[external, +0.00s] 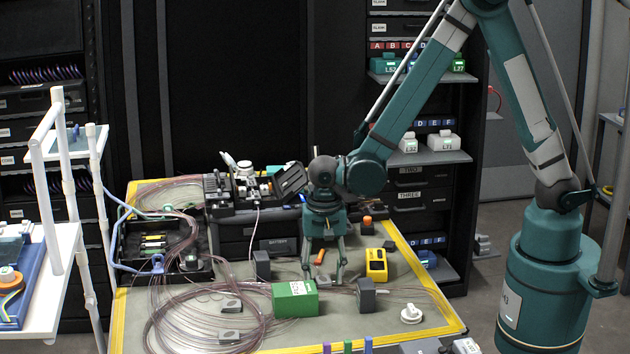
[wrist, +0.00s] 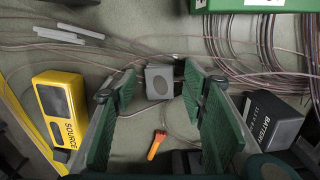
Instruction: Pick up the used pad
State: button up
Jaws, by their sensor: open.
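A small grey square pad (wrist: 159,84) with a darker smudge lies on the mat between my fingertips in the wrist view; I take it for the used pad. In the external view it is a small grey shape (external: 321,287) behind the green box, partly hidden by the fingers. My gripper (external: 323,277) points down over it. In the wrist view my gripper (wrist: 160,91) is open, with one green finger on each side of the pad and a gap to each. Whether the fingertips touch the mat cannot be told.
A green box (external: 295,299) stands close in front, and a yellow SOURCE box (external: 376,265) to the right. An orange piece (wrist: 156,145) and a dark BATTERY box (wrist: 270,122) lie nearby. Loose fibre coils (external: 190,325) cross the mat.

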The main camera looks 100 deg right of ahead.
aim_at(324, 281)
jog(key=c, duration=0.7)
jog(key=shift+c, duration=0.2)
jog(key=shift+r, duration=0.15)
notch_tip(324, 281, up, 10)
jog(key=p, duration=0.2)
dwell(0.6)
